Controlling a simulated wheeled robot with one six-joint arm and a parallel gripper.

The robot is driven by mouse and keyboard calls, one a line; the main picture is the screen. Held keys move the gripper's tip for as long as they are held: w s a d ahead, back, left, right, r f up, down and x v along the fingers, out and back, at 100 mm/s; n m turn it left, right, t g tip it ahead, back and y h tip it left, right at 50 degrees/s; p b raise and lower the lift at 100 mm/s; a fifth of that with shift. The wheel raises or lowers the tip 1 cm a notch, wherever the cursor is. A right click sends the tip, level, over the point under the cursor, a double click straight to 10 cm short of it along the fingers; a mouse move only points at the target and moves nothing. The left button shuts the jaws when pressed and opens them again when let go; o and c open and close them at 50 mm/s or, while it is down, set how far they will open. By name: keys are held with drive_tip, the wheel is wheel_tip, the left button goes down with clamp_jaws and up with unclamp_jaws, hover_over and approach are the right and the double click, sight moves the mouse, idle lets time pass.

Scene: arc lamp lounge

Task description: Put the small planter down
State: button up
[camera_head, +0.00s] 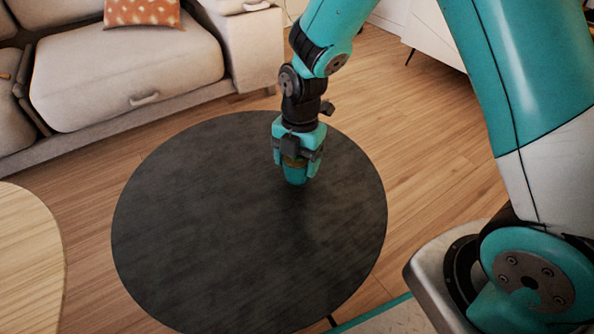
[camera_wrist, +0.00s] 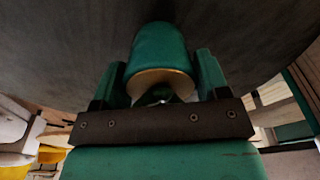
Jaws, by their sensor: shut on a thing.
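The small planter (camera_head: 295,174) is a teal cup with a tan rim, held in my gripper (camera_head: 298,160) over the right part of a round dark table (camera_head: 200,230). In the wrist view the planter (camera_wrist: 162,55) sits between the two teal fingers of my gripper (camera_wrist: 162,80), with its tan end toward the camera. The gripper is shut on it. The dark tabletop (camera_wrist: 60,45) fills the upper part of the wrist view. I cannot tell whether the planter's lower end touches the tabletop.
The rest of the dark tabletop is bare. A beige sofa (camera_head: 130,75) with an orange patterned cushion (camera_head: 143,12) stands behind it. A pale wooden table (camera_head: 25,260) is at the left edge. Wooden floor (camera_head: 425,125) shows at the right.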

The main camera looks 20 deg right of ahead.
wheel_tip(320, 180, down, 2)
drive_tip(key=shift+f+b, duration=0.2)
drive_tip(key=shift+b, duration=0.1)
drive_tip(key=shift+r, duration=0.1)
drive_tip(key=o, duration=1.1)
drive_tip(key=shift+c, duration=0.2)
drive_tip(key=r+p, duration=0.2)
drive_tip(key=r, duration=0.2)
drive_tip(key=r+p, duration=0.2)
drive_tip(key=r, duration=0.2)
drive_tip(key=w+d+r+p, duration=0.1)
drive_tip(key=r+p, duration=0.1)
drive_tip(key=r, duration=0.2)
drive_tip(key=s+a+r+m+y, duration=0.1)
drive_tip(key=s+a+r+m, duration=0.1)
drive_tip(key=s+r+m, duration=0.6)
drive_tip(key=s+a+r+m+t+y, duration=0.1)
drive_tip(key=s+a+r+m+y, duration=0.1)
drive_tip(key=s+r+m, duration=0.6)
drive_tip(key=s+m, duration=0.3)
drive_tip(key=s, duration=0.1)
drive_tip(key=shift+s, duration=0.25)
